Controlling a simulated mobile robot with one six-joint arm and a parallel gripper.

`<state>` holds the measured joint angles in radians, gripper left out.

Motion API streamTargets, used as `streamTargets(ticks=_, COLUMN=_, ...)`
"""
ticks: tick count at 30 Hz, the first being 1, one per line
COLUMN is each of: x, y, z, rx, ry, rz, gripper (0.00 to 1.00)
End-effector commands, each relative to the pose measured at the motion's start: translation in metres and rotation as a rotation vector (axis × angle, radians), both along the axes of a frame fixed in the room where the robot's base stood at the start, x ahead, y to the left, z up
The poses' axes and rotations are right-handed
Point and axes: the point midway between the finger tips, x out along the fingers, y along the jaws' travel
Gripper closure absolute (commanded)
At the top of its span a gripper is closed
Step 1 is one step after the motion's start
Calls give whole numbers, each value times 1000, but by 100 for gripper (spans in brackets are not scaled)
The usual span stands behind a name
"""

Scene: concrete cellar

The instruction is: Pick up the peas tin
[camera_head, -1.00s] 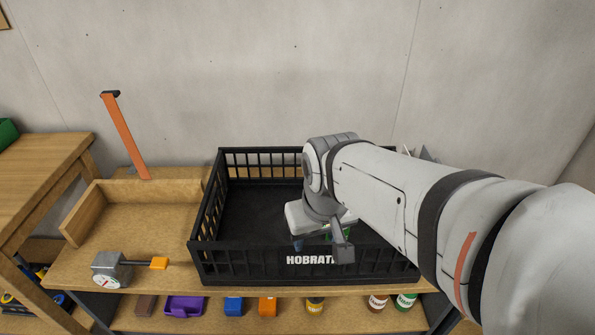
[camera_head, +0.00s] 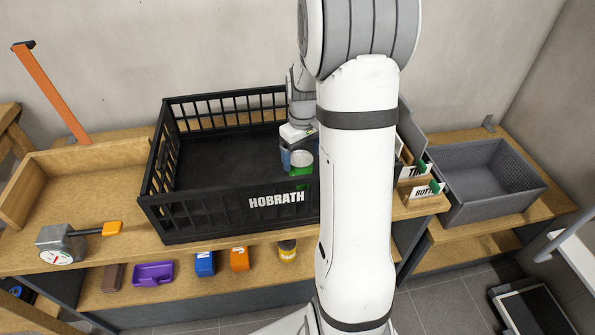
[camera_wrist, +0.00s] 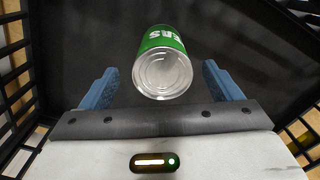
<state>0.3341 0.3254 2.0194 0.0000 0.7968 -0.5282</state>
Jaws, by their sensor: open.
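The peas tin (camera_wrist: 162,66) is green with white letters and a bare metal end, and it is inside the black crate marked HOBRATH (camera_head: 160,212). In the head view the tin (camera_head: 300,163) shows near the crate's front wall, partly behind my arm. My gripper (camera_wrist: 160,85) is open, with its blue fingers on either side of the tin and a gap on each side.
A grey mesh basket (camera_head: 490,175) stands on the right, beside small cards marked with words (camera_head: 425,190). A grey dial gauge with an orange end (camera_head: 62,245) lies on the left. Several items, including a purple tray (camera_head: 153,273), sit on the lower shelf. The crate's left part is empty.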

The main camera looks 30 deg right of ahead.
Motion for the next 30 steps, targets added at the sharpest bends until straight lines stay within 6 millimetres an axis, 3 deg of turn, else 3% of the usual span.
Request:
streamTargets(ticks=15, x=4, y=4, z=-64, rx=1, ry=1, rz=1, gripper=15)
streamTargets(ticks=23, x=4, y=4, z=-66, rx=0, ry=0, rz=1, gripper=15)
streamTargets(ticks=30, x=4, y=4, z=-66, rx=0, ry=0, rz=1, gripper=35)
